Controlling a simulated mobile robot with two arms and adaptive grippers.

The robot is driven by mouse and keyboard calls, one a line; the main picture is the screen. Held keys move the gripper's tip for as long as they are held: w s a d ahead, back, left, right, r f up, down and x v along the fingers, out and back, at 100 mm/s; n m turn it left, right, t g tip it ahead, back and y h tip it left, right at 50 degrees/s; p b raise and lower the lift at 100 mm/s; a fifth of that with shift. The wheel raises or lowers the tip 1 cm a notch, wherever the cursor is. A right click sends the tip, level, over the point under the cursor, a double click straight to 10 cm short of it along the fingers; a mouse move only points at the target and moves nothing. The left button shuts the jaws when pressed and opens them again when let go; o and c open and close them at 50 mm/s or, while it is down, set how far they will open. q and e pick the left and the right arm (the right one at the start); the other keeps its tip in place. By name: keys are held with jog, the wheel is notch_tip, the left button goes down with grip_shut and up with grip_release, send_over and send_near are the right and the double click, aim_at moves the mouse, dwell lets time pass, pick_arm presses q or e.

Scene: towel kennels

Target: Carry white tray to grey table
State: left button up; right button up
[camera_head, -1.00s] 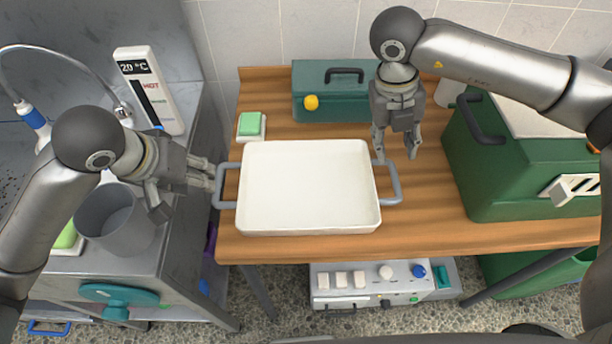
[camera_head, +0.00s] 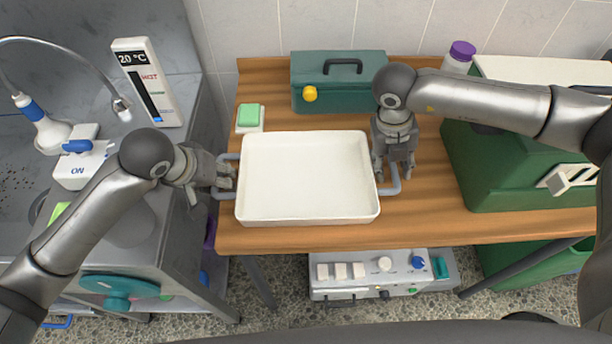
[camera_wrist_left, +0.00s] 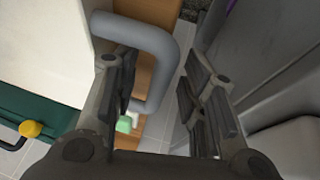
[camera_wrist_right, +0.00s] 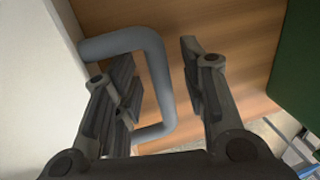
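The white tray (camera_head: 306,178) lies on the wooden table, with a grey handle on each short side. My left gripper (camera_head: 226,178) is at its left handle (camera_head: 222,191). In the left wrist view the open fingers (camera_wrist_left: 160,95) are apart, with the handle (camera_wrist_left: 150,40) showing between and beyond them. My right gripper (camera_head: 393,172) is at its right handle (camera_head: 393,188). In the right wrist view its fingers (camera_wrist_right: 160,90) are open with the handle bar (camera_wrist_right: 157,80) between them. Neither gripper is shut on a handle. I cannot identify a grey table for certain.
A teal toolbox (camera_head: 330,82) stands behind the tray, and a green soap on a white dish (camera_head: 250,118) sits back left. A large green box (camera_head: 510,165) stands on the right. A grey metal counter (camera_head: 180,240) with a sink adjoins on the left.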

pick_arm(q)
jog(key=shift+f, duration=0.15)
pick_arm(e)
jog(key=shift+f, duration=0.2)
pick_arm(q)
grip_shut()
pick_arm(e)
grip_shut()
